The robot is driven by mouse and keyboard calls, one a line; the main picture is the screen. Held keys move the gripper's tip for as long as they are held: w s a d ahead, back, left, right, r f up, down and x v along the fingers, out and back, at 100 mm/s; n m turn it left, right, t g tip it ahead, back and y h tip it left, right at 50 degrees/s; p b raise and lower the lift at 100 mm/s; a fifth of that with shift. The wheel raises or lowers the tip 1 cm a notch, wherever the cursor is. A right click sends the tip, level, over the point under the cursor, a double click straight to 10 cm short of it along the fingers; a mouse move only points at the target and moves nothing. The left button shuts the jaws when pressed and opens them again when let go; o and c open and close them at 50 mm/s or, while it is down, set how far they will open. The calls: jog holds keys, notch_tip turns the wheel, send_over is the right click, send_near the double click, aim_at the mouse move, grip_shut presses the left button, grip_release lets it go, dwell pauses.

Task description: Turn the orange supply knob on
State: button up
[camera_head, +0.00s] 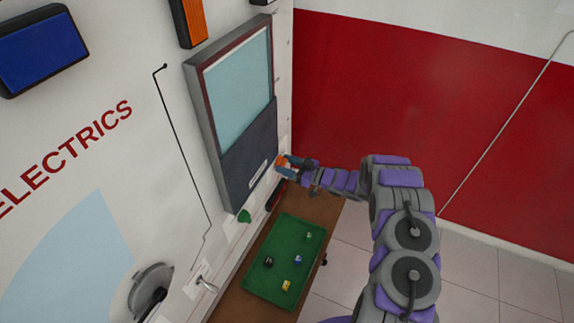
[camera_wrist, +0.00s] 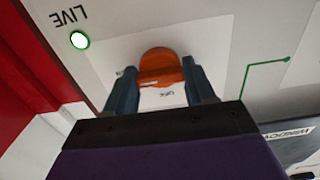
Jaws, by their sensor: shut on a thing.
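The orange supply knob (camera_wrist: 162,70) sits on a white plate on the panel, in the upper middle of the wrist view. My gripper (camera_wrist: 163,88) has one finger on each side of the knob and is shut on it. In the head view the knob (camera_head: 281,161) is a small orange spot at the panel's right edge, with my gripper (camera_head: 285,167) at it. A round lamp (camera_wrist: 80,40) beside the word LIVE glows white with a green rim. The knob's lower part and most of its markings are hidden by my gripper or too small to read.
A framed window unit (camera_head: 235,95) stands out from the panel just left of my gripper. A green tray (camera_head: 262,286) with several small parts lies on a brown bench below. A red wall (camera_head: 400,100) is behind, with open floor at the lower right.

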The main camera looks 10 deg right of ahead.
jog(key=shift+f, duration=0.1)
jog(key=o, duration=1)
jog(key=shift+o, duration=0.2)
jog(key=shift+d, duration=0.15)
jog(key=v, duration=1.7)
jog(key=shift+d, duration=0.1)
